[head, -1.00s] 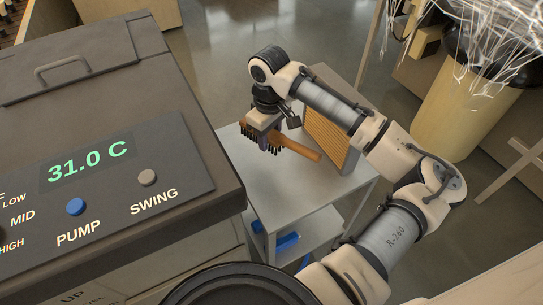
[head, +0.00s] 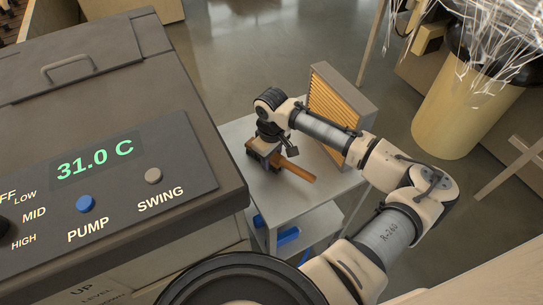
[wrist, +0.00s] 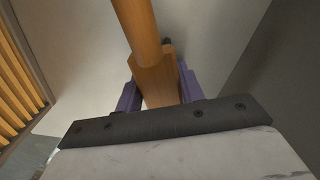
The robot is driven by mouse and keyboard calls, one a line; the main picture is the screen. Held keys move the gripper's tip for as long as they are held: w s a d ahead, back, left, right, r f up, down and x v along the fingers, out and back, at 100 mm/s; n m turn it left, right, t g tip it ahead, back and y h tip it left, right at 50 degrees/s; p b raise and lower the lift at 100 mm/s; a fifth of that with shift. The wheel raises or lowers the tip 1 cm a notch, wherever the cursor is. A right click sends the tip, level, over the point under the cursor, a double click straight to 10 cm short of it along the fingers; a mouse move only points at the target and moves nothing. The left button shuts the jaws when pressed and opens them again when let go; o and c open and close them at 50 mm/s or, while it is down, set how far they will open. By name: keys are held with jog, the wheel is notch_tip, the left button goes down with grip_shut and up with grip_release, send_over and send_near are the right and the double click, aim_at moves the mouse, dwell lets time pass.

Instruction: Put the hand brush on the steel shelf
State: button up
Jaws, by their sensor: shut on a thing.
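The hand brush (head: 298,171) has an orange-brown wooden handle. My gripper (head: 263,157) is shut on it, and the handle points to the lower right in the head view. In the wrist view the purple fingers of my gripper (wrist: 160,92) sit on both sides of the brush's wooden body (wrist: 155,78).
A pleated filter panel (head: 338,112) stands upright on the shelf top, right of the brush; its slats (wrist: 18,75) show at left in the wrist view. A blue item (head: 288,236) lies on the lower level. A control cabinet (head: 120,185) stands close at left.

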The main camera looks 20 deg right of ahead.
jog(key=shift+f, duration=0.2)
jog(key=o, duration=1)
jog(key=shift+o, duration=0.2)
jog(key=shift+r, duration=0.1)
notch_tip(320, 180, up, 12)
jog(key=b, duration=0.2)
jog(key=shift+r, duration=0.15)
